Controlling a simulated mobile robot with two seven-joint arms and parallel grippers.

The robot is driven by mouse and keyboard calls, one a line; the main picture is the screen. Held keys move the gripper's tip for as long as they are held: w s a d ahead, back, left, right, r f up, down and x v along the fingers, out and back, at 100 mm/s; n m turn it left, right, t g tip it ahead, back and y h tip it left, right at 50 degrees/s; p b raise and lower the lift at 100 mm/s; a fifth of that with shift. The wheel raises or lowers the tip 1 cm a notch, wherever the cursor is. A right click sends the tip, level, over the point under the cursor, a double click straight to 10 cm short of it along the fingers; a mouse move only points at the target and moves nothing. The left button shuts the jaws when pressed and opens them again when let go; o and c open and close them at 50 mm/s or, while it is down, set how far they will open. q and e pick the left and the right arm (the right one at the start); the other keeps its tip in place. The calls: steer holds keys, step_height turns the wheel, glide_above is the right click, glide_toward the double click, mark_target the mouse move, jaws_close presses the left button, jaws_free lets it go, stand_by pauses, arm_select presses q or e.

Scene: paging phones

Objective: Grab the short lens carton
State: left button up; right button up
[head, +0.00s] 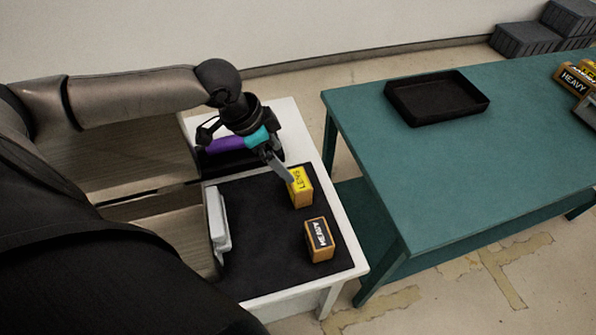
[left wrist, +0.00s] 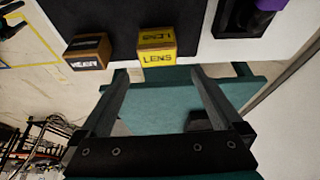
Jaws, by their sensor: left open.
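The short lens carton is a small yellow box marked LENS (head: 300,187), standing on the black mat (head: 265,235) of a white table. It also shows at the top middle of the left wrist view (left wrist: 157,46). My left gripper (head: 284,174) is over the mat, its fingers pointing down at the carton's upper left side. In the left wrist view my left gripper (left wrist: 160,72) is open. Its two fingers are apart with the carton beyond and between their tips; contact is not clear.
An orange-brown box marked HEAVY (head: 319,240) stands close to the carton. A pale flat box (head: 217,225) is at the mat's left edge. A teal table (head: 450,170) with an empty black tray (head: 436,97) is right.

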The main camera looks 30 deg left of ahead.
mark_target(297, 180)
arm_select(q)
steer(key=b+x, duration=0.1)
steer(key=x, duration=0.6)
steer(key=shift+d+f+b, duration=0.2)
steer(key=shift+f+b, duration=0.1)
steer(key=shift+b, duration=0.1)
steer(key=shift+w+d+f, duration=0.1)
steer(key=shift+f, duration=0.35)
steer(key=b+x, duration=0.1)
steer(key=x, duration=0.4)
steer(key=shift+d+b, duration=0.1)
steer(key=shift+b, duration=0.25)
arm_select(e)
steer(key=f, duration=0.2)
steer(key=s+f, duration=0.1)
steer(key=shift+d+f, duration=0.1)
steer(key=shift+f, duration=0.3)
arm_select(q)
steer(key=shift+c, duration=0.2)
steer(key=shift+r, duration=0.1)
steer(key=c, duration=1.1)
arm_select(e)
steer(key=shift+d, duration=0.3)
